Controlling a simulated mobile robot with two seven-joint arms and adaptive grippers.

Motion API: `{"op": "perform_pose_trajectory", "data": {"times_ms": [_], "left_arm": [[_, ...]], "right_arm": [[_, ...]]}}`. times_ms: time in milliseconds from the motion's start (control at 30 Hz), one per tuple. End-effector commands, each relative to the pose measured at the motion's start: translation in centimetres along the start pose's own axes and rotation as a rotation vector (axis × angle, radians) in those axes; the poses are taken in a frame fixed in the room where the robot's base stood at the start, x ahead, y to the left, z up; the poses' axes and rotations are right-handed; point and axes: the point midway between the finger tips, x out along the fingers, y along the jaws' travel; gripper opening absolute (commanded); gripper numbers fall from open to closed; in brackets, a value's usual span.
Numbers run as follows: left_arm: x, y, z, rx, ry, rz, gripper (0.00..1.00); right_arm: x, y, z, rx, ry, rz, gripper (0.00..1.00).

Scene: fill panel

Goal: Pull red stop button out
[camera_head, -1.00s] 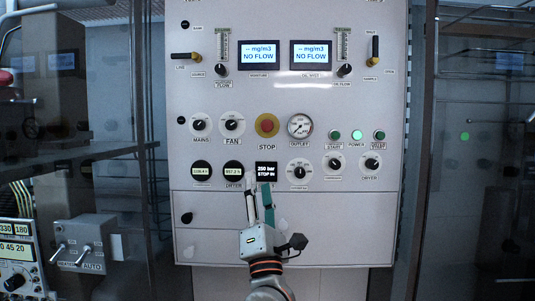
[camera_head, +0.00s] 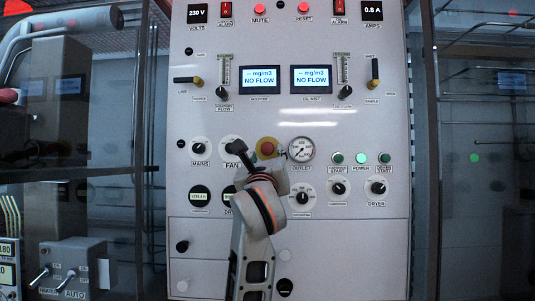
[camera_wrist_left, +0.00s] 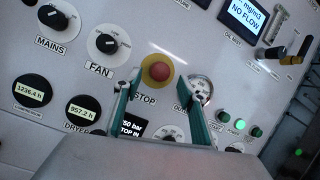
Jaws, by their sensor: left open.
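The red stop button (camera_head: 268,148) with its yellow surround sits on the light panel (camera_head: 340,120), between the FAN knob and the OUTLET gauge. It also shows in the left wrist view (camera_wrist_left: 159,71), above the word STOP. My left gripper (camera_head: 262,150) is in front of the panel at the button, its body below it. In the left wrist view the two green-lined fingers (camera_wrist_left: 157,92) are open and spread, one on each side below the button. Nothing is between them in grip. Whether a finger touches the button cannot be told. A display below, partly hidden, reads "TOP IN". My right gripper is not in view.
The FAN knob (camera_head: 232,147) is close on the left and the OUTLET gauge (camera_head: 301,149) close on the right. Green lamps (camera_head: 361,158) are further right. Two NO FLOW displays (camera_head: 311,79) are above. A toggle-switch box (camera_head: 73,266) stands at lower left.

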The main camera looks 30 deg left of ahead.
Motion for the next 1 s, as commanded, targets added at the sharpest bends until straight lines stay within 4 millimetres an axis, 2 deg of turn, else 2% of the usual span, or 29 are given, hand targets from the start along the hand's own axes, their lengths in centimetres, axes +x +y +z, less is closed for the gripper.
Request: {"op": "perform_pose_trajectory", "data": {"times_ms": [100, 233, 600, 767, 1000], "left_arm": [[1.8, 0.1, 0.0, 0.003, 0.0, 0.002, 0.41], [3.0, 0.0, 0.0, 0.001, 0.0, 0.0, 0.41], [3.6, 0.1, 0.0, 0.001, -0.001, 0.001, 0.41], [3.5, 0.1, 0.0, 0.001, -0.001, 0.001, 0.0], [3.0, -0.1, 0.5, 0.001, -0.003, -0.001, 0.0]], "right_arm": [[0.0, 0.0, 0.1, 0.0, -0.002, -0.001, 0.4], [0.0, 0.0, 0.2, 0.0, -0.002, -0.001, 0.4], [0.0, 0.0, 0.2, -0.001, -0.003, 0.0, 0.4], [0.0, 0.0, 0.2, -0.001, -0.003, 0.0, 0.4], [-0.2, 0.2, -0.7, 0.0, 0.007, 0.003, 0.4]]}}
